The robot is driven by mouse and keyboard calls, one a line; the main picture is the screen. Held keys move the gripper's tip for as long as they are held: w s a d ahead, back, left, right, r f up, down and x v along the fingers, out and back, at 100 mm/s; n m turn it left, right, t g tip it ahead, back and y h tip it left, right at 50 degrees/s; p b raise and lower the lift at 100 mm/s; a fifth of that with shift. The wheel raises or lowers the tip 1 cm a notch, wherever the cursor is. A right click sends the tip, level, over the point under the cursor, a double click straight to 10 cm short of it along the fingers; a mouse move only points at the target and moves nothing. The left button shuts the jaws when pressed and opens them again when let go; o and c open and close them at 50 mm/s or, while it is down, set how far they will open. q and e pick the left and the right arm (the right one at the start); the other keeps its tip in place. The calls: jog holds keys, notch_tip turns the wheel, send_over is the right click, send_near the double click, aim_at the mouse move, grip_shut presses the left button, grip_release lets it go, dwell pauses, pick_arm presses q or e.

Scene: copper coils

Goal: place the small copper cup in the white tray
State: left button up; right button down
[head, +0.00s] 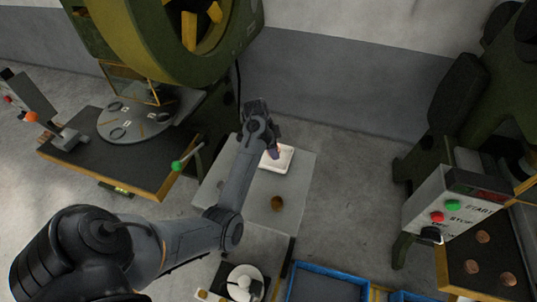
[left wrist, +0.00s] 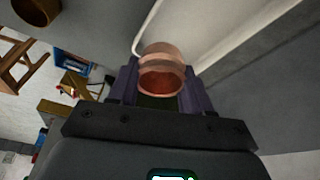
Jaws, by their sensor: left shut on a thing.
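My left gripper (head: 274,153) is over the white tray (head: 289,161) on the grey table in the head view. In the left wrist view, the gripper (left wrist: 160,92) is shut on the small copper cup (left wrist: 162,72), which sits between the two purple-grey fingers with its open, reddish inside facing the camera. In the head view the held cup is hidden by the gripper and wrist. I cannot tell whether the cup touches the tray. My right gripper is not in view.
A darker brown cup (head: 277,203) stands on the grey table (head: 254,222), nearer than the tray; it also shows in the left wrist view (left wrist: 37,10). A green press machine (head: 140,40) stands behind left. A control box (head: 450,208) is at right, blue crates (head: 328,271) in front.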

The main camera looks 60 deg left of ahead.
pick_arm(q)
jog(key=b, duration=0.2)
send_over(267, 157)
jog(key=f, duration=0.3)
jog(key=shift+w+a+f, duration=0.1)
jog(key=shift+a+f, duration=0.1)
jog(key=shift+f, duration=0.1)
jog(key=shift+f+b, duration=0.45)
jog(key=shift+f, duration=1.45)
jog(key=shift+f, duration=0.1)
jog(key=o, duration=1.1)
jog(key=shift+d+f, duration=0.1)
jog(key=shift+o, duration=0.2)
